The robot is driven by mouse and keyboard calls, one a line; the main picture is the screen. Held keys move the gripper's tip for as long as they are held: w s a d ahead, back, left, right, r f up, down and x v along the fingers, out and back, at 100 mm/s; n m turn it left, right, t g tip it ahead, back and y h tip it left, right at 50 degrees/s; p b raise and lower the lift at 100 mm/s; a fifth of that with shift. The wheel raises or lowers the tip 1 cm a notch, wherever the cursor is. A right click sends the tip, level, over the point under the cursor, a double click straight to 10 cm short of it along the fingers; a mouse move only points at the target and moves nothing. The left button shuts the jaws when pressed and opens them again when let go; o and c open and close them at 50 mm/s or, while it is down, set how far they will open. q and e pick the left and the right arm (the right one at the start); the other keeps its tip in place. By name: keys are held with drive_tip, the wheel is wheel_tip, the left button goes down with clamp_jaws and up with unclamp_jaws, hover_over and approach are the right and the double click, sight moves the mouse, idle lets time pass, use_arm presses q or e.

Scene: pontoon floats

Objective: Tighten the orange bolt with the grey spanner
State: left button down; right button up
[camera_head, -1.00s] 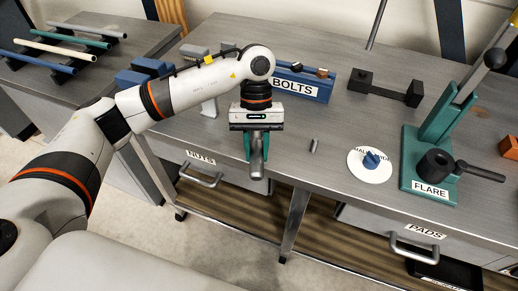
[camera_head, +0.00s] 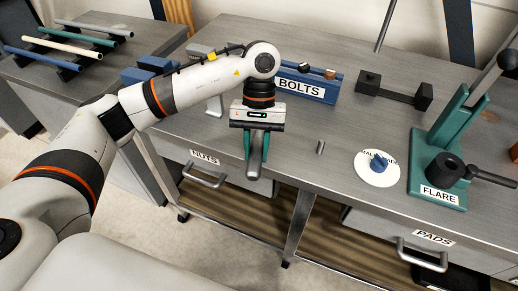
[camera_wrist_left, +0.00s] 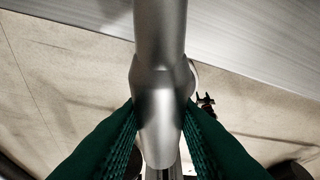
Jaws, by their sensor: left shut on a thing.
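My left gripper (camera_head: 256,160) has green fingers shut on a grey metal tool (camera_head: 254,166) at the bench's front edge. In the left wrist view the tool (camera_wrist_left: 160,75) is a smooth rounded shaft with a thicker collar, between the two green finger pads (camera_wrist_left: 160,135). Its working end is not clear, so I cannot tell whether it is the spanner. I cannot pick out an orange bolt for certain; a small brownish piece (camera_head: 330,73) sits in the blue rack labelled BOLTS (camera_head: 298,91). My right gripper is not in view.
A small grey cylinder (camera_head: 320,147) stands right of the gripper. Further right are a white disc with a blue knob (camera_head: 378,162) and a green FLARE press (camera_head: 438,193). A black bracket (camera_head: 395,92) lies behind. Drawer handles (camera_head: 204,176) jut from the bench front.

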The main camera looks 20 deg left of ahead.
use_arm(q)
drive_tip(key=shift+a, duration=0.15)
idle(0.4)
drive_tip(key=shift+s+a+m+b, duration=0.1)
drive_tip(key=shift+a+m+b, duration=0.3)
drive_tip(key=shift+b, duration=0.35)
drive_tip(key=shift+a+m+y+b, duration=0.3)
drive_tip(key=shift+m+y, duration=0.1)
